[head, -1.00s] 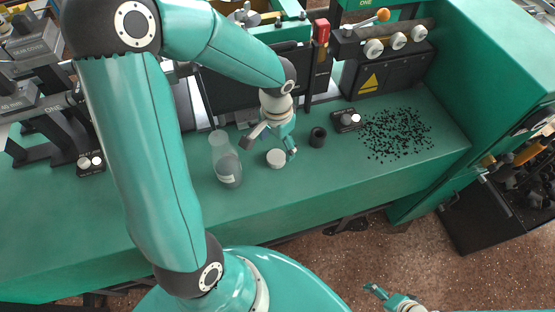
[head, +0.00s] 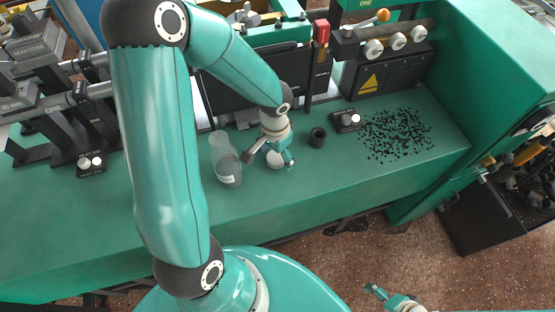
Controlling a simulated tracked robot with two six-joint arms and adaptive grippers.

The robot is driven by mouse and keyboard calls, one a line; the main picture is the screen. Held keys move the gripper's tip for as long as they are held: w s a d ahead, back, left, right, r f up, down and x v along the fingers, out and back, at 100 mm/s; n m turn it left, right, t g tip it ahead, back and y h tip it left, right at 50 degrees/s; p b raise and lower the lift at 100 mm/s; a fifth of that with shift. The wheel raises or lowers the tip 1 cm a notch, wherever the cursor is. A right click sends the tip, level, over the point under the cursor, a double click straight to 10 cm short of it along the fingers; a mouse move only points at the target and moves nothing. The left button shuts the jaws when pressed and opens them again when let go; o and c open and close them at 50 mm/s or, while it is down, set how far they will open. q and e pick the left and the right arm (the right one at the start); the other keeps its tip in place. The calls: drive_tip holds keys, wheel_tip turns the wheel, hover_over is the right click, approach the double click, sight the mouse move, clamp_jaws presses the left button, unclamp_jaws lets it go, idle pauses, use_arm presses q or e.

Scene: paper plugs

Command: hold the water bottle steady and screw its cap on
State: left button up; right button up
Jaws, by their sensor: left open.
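The water bottle (head: 226,162) stands on the green bench, clear and greyish, with a pale label low on its side. Its top shows no cap. The white round cap (head: 274,160) lies on the bench just right of the bottle, partly hidden by my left gripper. My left gripper (head: 267,163) is open and points down over the cap, one finger on each side of it; I cannot tell whether the fingers touch it. The left finger is close to the bottle. My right gripper (head: 378,291) is low at the bottom of the view, away from the bench, with its fingers apart.
A black ring-shaped part (head: 317,138) stands right of the cap. A small black button box (head: 346,121) is behind it, and another (head: 90,163) is at left. Black granules (head: 397,134) are scattered at right. Machinery lines the back; the bench front is clear.

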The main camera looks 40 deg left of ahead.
sight(276, 157)
use_arm(q)
drive_tip(key=shift+c, duration=0.4)
drive_tip(key=c, duration=0.7)
drive_tip(key=shift+r, duration=0.1)
wheel_tip(276, 157, up, 20)
drive_tip(key=shift+f+p, duration=0.1)
drive_tip(key=shift+p, duration=0.6)
